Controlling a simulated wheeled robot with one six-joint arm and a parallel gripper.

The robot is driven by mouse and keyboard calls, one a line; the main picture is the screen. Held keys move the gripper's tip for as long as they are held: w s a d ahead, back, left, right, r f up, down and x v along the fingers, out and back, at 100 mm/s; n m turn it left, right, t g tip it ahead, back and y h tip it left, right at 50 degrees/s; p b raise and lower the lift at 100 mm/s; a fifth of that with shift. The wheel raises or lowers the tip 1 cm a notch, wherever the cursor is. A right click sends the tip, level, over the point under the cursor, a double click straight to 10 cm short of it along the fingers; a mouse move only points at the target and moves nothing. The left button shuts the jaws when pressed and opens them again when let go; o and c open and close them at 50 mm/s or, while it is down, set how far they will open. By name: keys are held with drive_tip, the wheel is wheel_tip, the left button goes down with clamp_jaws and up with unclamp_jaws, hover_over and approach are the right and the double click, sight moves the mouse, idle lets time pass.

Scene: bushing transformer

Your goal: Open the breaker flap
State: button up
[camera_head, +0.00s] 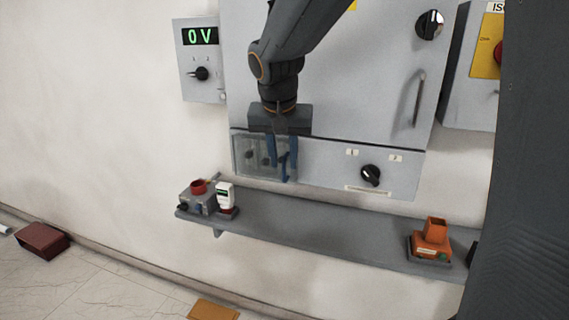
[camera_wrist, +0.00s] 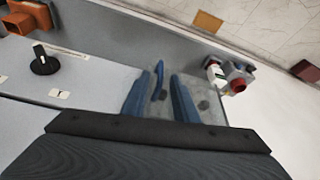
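The breaker flap (camera_head: 249,157) is a clear, see-through cover at the left end of the lower grey panel, with dark breaker knobs behind it. It looks closed. In the wrist view the flap (camera_wrist: 205,96) lies around and beyond my fingers. My gripper (camera_head: 281,152) points down in front of the flap's right part. Its two blue fingers stand apart, and in the wrist view my gripper (camera_wrist: 159,76) has a thin blue upright piece (camera_wrist: 160,72) between them, perhaps the flap's handle. I cannot tell whether the fingers touch it.
A black rotary knob (camera_head: 371,175) sits right of the flap. A grey shelf (camera_head: 320,228) runs below, holding a grey-red device (camera_head: 198,198), a white tester (camera_head: 225,196) and an orange device (camera_head: 433,240). A cabinet handle (camera_head: 419,98) and a 0 V display (camera_head: 200,36) are above.

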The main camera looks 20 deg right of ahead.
sight(284, 163)
drive_tip(key=shift+p+x, duration=0.3)
drive_tip(key=shift+x, duration=1.3)
clamp_jaws()
